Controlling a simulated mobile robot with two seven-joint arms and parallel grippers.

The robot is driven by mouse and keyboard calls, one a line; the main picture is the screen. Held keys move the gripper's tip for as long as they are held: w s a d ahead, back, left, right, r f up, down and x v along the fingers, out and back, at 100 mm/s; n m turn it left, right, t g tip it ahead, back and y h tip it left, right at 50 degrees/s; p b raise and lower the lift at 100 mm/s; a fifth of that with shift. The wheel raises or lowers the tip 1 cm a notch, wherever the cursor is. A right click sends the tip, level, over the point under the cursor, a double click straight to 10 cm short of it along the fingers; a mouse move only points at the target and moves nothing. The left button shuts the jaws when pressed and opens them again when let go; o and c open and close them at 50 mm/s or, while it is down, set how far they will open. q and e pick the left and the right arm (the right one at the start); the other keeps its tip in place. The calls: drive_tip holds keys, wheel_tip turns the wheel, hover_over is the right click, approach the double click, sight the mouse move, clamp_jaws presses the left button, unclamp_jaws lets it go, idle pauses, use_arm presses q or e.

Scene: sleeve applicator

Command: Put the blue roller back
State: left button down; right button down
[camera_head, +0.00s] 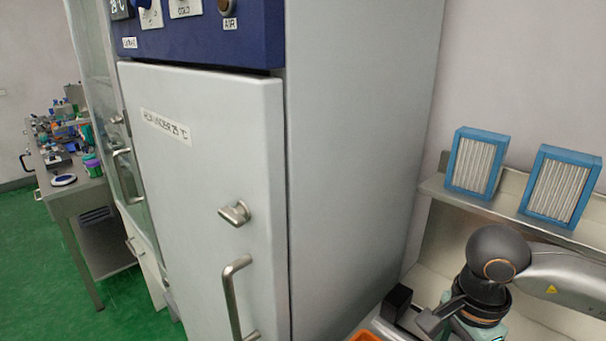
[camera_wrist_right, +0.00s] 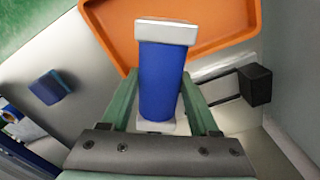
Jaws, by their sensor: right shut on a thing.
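The blue roller (camera_wrist_right: 162,82) is a blue cylinder with pale square end pieces, in the right wrist view. My right gripper (camera_wrist_right: 160,78) is shut on it, one green finger on each side. An orange tray (camera_wrist_right: 243,35) lies behind the roller's far end in that view; whether the roller touches it I cannot tell. In the head view only a corner of the orange tray (camera_head: 366,336) shows at the bottom edge. My right arm comes in from the right there, and the roller is not visible. My left gripper is out of view.
A tall grey cabinet (camera_head: 200,175) with a closed door and handle (camera_head: 232,300) fills the middle. Two blue-framed filters (camera_head: 474,163) stand on a shelf at right. A black block (camera_wrist_right: 255,84) with rods is close to the right gripper. A blue block (camera_wrist_right: 49,87) is at left.

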drive_tip(key=n, duration=0.1)
drive_tip(key=a+n, duration=0.1)
drive_tip(key=n, duration=0.2)
drive_tip(key=shift+w+a+f, duration=0.15)
drive_tip(key=shift+w+a, duration=0.05)
drive_tip(key=shift+w, duration=0.1)
drive_tip(key=n, duration=0.1)
drive_tip(key=a+n, duration=0.1)
drive_tip(key=n, duration=0.2)
drive_tip(key=shift+w+a+f, duration=0.15)
drive_tip(key=shift+w+f, duration=0.05)
drive_tip(key=shift+w, duration=0.05)
drive_tip(key=n, duration=0.2)
drive_tip(key=a+n, duration=0.1)
drive_tip(key=shift+w+f+n, duration=0.15)
drive_tip(key=shift+f+n, duration=0.05)
drive_tip(key=shift+n, duration=0.2)
drive_tip(key=n, duration=0.1)
drive_tip(key=a+n, duration=0.1)
drive_tip(key=n, duration=0.2)
drive_tip(key=shift+w+a+f+p, duration=0.15)
drive_tip(key=shift+a+f+p, duration=0.05)
drive_tip(key=shift+f+p, duration=0.1)
